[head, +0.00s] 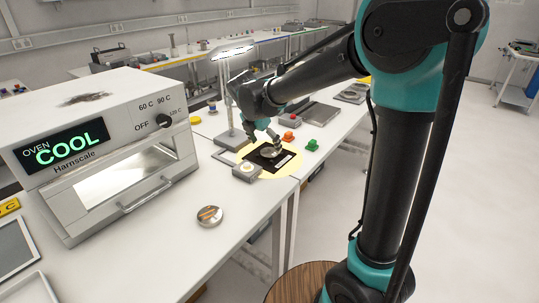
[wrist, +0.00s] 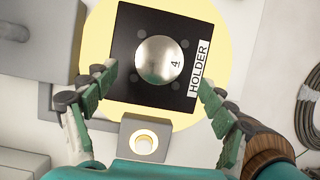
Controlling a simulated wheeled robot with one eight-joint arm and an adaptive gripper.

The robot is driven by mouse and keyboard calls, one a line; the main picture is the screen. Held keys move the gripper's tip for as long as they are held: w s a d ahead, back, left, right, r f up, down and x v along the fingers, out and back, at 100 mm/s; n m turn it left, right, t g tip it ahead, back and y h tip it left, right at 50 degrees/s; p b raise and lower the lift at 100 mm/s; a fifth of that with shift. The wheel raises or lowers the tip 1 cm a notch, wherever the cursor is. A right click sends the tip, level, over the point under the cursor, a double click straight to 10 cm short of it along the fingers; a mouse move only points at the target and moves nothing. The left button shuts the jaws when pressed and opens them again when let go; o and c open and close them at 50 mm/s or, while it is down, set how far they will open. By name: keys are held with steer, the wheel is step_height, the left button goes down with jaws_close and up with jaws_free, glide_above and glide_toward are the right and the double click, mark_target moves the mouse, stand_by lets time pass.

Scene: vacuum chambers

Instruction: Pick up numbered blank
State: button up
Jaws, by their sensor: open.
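The numbered blank is a shiny round metal disc (wrist: 160,60) marked "4". It rests on a black square holder (wrist: 128,30) with a white "HOLDER" label, in the wrist view. My gripper (wrist: 155,82) is open, with one green-padded finger on each side of the holder's near part. The fingers are apart from the disc and nothing is between them but the view of the holder. In the head view my gripper (head: 271,140) is over the holder (head: 262,163), and the disc is partly hidden by the fingers.
A pale yellow round patch (wrist: 215,110) lies under the holder. A small block with a ringed hole (wrist: 143,138) sits close in front. An oven (head: 110,150) reading "COOL" stands left, with a shiny round piece (head: 209,216) before it. A lamp (head: 230,95) and red and green parts (head: 312,145) are nearby.

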mark_target(269, 152)
steer(key=shift+x, duration=1.95)
steer(key=shift+r, duration=0.1)
steer(key=shift+c, duration=0.5)
steer(key=c, duration=1.6)
